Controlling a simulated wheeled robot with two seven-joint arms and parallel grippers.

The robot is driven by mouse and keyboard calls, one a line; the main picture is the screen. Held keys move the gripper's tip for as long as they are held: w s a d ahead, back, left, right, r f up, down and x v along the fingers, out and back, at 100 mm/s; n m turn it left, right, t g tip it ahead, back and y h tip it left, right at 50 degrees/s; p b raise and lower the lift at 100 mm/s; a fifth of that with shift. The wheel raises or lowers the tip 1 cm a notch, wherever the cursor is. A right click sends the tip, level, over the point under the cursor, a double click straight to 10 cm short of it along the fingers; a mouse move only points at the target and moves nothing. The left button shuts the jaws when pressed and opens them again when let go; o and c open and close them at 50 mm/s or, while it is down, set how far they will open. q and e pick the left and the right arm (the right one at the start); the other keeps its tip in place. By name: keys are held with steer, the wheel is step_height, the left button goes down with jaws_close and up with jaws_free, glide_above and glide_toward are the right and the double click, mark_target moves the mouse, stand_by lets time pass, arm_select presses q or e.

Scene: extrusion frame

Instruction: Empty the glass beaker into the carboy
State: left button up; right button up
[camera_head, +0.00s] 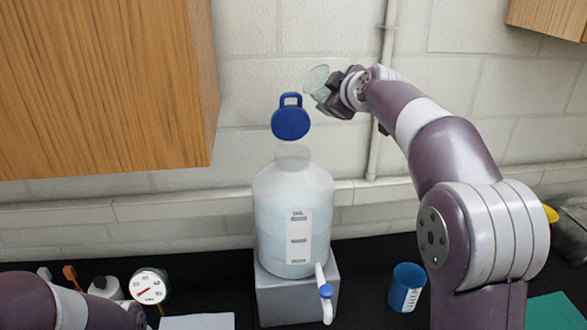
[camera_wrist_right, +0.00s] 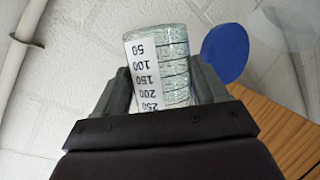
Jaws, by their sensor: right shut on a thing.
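The carboy (camera_head: 270,210) is a large translucent white jug with a label, standing on a grey block. Its blue looped cap (camera_head: 291,122) appears raised above the neck (camera_head: 292,155). My right gripper (camera_head: 326,96) is shut on the glass beaker (camera_head: 315,78), up and to the right of the neck and apart from it. In the right wrist view the beaker (camera_wrist_right: 158,65) sits between both fingers, its 50–250 scale upside down; the blue cap (camera_wrist_right: 226,52) is beside it. I cannot tell how much liquid it holds. My left arm enters bottom left; its gripper is not visible.
A wooden cabinet (camera_head: 100,80) hangs at left. A blue cup (camera_head: 407,287) stands right of the carboy's spigot (camera_head: 326,291). A round gauge (camera_head: 148,287) and a white bottle (camera_head: 105,288) are at left.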

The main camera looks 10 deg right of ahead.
steer(key=d+f+m+y+b, duration=0.2)
steer(key=f+m+b, duration=0.1)
steer(key=f+b, duration=0.2)
steer(key=w+d+f+m+g+y+b, duration=0.1)
steer(key=d+f+m+y+b, duration=0.1)
steer(key=f+b, duration=0.3)
step_height(320, 180, down, 3)
steer(key=shift+w+d+f+m+g+b, duration=0.15)
steer(key=shift+w+d+m+g+b, duration=0.2)
steer(key=shift+m, duration=0.25)
steer(key=shift+a, duration=0.1)
